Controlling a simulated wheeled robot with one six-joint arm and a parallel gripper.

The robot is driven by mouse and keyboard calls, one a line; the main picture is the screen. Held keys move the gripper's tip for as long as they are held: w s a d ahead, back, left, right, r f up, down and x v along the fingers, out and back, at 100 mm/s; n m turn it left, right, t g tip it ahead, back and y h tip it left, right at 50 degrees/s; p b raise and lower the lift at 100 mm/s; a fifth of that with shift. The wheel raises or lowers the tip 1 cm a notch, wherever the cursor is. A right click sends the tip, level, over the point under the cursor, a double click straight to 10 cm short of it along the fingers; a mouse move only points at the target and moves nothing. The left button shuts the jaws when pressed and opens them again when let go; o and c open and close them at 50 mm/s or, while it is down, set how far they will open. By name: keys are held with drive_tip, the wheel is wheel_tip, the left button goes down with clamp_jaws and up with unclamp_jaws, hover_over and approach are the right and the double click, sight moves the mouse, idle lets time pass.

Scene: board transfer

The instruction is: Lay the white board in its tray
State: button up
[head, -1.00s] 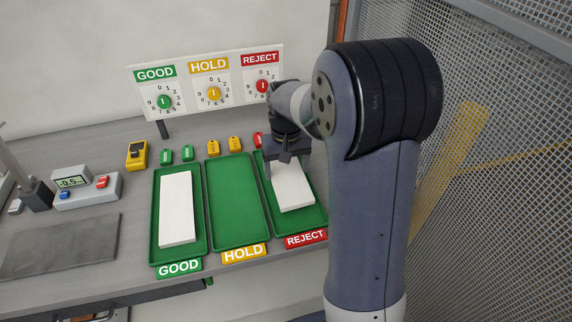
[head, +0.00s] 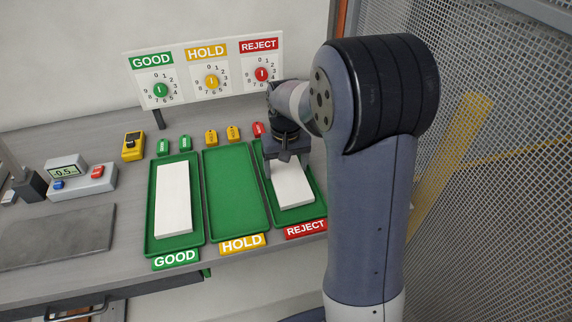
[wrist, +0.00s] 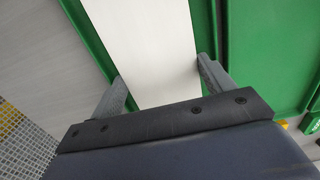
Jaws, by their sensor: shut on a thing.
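A white board (head: 293,188) is at the red-labelled REJECT tray (head: 313,211), with the tray's green edges showing around it. My gripper (head: 288,163) is shut on this board, with one finger at each long side. The wrist view shows the board (wrist: 150,45) between the fingers of my gripper (wrist: 162,82). I cannot tell whether the board touches the tray floor. The far end of the board is hidden by my gripper in the head view. Another white board (head: 174,198) lies flat in the GOOD tray (head: 151,222).
The HOLD tray (head: 235,190) in the middle is empty. A dial panel (head: 185,80) stands behind, with several small coloured tags in front of it. A display box (head: 85,180), a yellow device (head: 133,147) and a grey mat (head: 55,238) are at left. Mesh fencing (head: 500,180) is at right.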

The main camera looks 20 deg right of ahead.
drive_tip(key=shift+f, duration=0.25)
drive_tip(key=o, duration=1.2)
wheel_tip(320, 180, up, 11)
drive_tip(key=shift+f, duration=0.1)
wheel_tip(320, 180, down, 10)
drive_tip(key=shift+f, duration=0.15)
drive_tip(key=shift+s+f, duration=0.2)
drive_tip(key=shift+f, duration=0.1)
drive_tip(key=shift+r, duration=0.25)
